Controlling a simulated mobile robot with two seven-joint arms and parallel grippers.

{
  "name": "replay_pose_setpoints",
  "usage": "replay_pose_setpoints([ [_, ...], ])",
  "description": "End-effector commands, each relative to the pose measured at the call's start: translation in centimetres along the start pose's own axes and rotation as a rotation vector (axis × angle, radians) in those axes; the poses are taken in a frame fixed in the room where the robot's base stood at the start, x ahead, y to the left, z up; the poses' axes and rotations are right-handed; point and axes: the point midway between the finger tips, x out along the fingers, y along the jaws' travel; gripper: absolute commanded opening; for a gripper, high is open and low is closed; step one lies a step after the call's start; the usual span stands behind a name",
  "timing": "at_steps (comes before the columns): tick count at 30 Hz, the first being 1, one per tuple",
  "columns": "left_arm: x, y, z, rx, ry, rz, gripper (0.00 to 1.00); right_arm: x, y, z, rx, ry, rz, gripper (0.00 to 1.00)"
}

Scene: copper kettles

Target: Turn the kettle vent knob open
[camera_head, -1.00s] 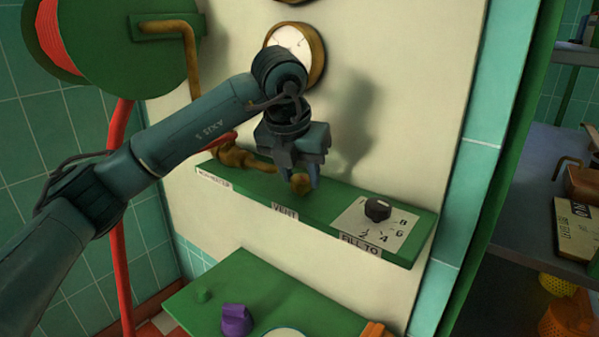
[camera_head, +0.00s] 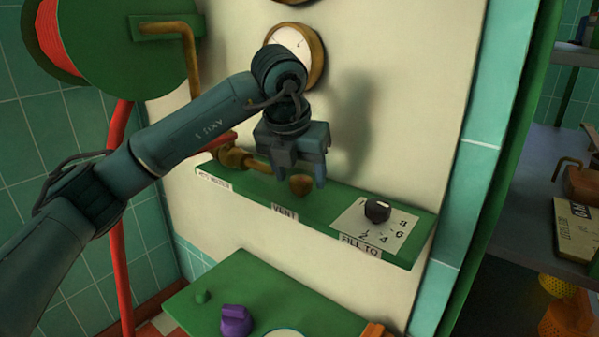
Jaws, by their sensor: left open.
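The vent knob (camera_head: 301,186) is a small rounded brass-coloured knob on a green shelf panel (camera_head: 325,193), above the label "VENT" (camera_head: 284,212). My left gripper (camera_head: 299,176) reaches in from the left and points down over the knob. Its jaws are open, with one finger at the left of the knob and one at the right. I cannot tell whether either finger touches it. The knob's upper part is partly hidden by the gripper. My right gripper is not in view.
A black dial (camera_head: 377,210) on a numbered plate sits right of the knob, above "FILL TO". A brass pipe (camera_head: 236,157) lies to the left. A round gauge (camera_head: 312,45) is above. A lower green panel holds a purple knob (camera_head: 236,320).

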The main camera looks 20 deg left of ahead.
Motion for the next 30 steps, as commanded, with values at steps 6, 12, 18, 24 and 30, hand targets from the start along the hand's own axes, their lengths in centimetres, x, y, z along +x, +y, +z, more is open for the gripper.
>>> replay_pose_setpoints([
  [6,-3.8,0.0,0.2,0.000,-0.007,-0.001,0.59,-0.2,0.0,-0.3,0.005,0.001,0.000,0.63],
  [12,-8.4,0.0,0.1,0.000,-0.007,0.000,0.59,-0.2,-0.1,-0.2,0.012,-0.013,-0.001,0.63],
  [18,-11.7,0.0,0.1,0.000,-0.004,-0.001,0.59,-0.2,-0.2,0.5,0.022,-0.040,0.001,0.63],
  [24,-12.8,0.0,0.0,-0.001,-0.002,-0.001,0.59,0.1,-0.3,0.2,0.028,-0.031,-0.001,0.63],
  [30,-12.9,0.0,0.0,-0.001,-0.002,-0.001,0.59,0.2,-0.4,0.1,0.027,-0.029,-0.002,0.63],
])
